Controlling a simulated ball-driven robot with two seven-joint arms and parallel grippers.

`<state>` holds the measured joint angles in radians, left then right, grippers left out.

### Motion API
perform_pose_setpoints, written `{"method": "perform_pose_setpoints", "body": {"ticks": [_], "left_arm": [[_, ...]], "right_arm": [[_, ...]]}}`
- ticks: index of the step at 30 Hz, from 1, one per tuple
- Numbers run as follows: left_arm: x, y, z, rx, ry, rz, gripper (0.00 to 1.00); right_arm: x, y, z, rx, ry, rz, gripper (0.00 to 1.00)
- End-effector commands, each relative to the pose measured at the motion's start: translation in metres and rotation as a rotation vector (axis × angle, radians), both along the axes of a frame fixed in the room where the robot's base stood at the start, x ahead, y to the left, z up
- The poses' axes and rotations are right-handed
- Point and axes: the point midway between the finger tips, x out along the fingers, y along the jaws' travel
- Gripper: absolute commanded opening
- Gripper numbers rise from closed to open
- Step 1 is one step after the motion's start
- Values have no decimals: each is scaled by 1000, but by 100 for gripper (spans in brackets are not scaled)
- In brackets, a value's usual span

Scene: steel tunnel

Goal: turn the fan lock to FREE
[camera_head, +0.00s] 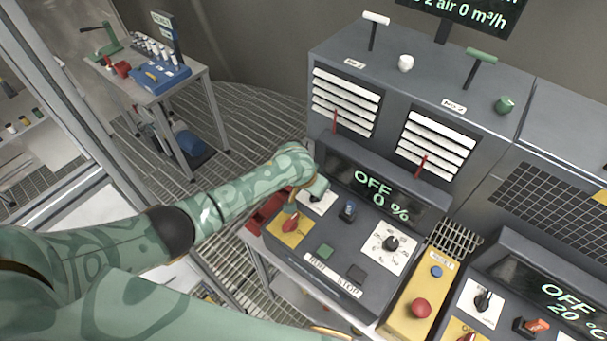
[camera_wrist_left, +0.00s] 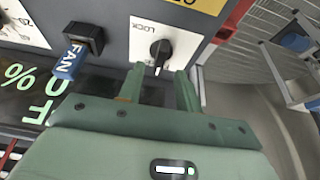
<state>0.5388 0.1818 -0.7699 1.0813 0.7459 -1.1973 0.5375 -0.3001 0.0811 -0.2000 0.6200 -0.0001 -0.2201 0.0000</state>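The fan lock is a black rotary knob (camera_wrist_left: 160,50) on a white plate marked LOCK (camera_wrist_left: 143,27) in the left wrist view. A light mark on the knob points down in that view, towards my gripper. I cannot read a FREE label. My left gripper (camera_wrist_left: 159,76) is open and empty, one finger to each side, with the knob just beyond the fingertips. I cannot tell whether they touch it. In the head view, my left gripper (camera_head: 317,188) is over the plate (camera_head: 322,203) at the fan console's upper left and partly hides the knob.
Beside the plate are a blue-capped FAN switch (camera_head: 348,210) and a red knob on a yellow plate (camera_head: 291,224). A dial (camera_head: 391,244) sits to the right, below the display (camera_head: 372,187) reading OFF 0 %. A red button (camera_head: 421,308) stands on a yellow box.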

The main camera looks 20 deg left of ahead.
Motion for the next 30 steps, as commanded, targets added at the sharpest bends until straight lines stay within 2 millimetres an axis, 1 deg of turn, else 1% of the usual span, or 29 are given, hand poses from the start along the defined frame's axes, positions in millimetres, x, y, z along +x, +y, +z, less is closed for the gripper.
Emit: {"method": "perform_pose_setpoints", "body": {"ticks": [1, 5, 9, 12, 15, 20, 30], "left_arm": [[-4, 3, 14, 0, -4, -1, 35], [-14, 7, 40, 0, -5, 0, 35], [-26, 11, 72, -2, -5, 1, 35], [-34, 14, 90, 0, -4, 1, 35], [-38, 15, 103, -1, -2, 1, 35], [-42, 17, 111, 1, -2, 2, 35], [-42, 17, 112, 0, -1, 1, 35]], "right_arm": [[0, 0, 4, 0, 0, 0, 36], [0, 0, 3, 0, 0, 0, 36], [0, 0, 4, 0, 0, 0, 36], [0, 0, 4, 0, 0, 0, 36], [0, 0, 4, 0, 0, 0, 36], [0, 1, 4, 1, 0, 0, 36], [0, 1, 4, 1, -1, -1, 36]]}}
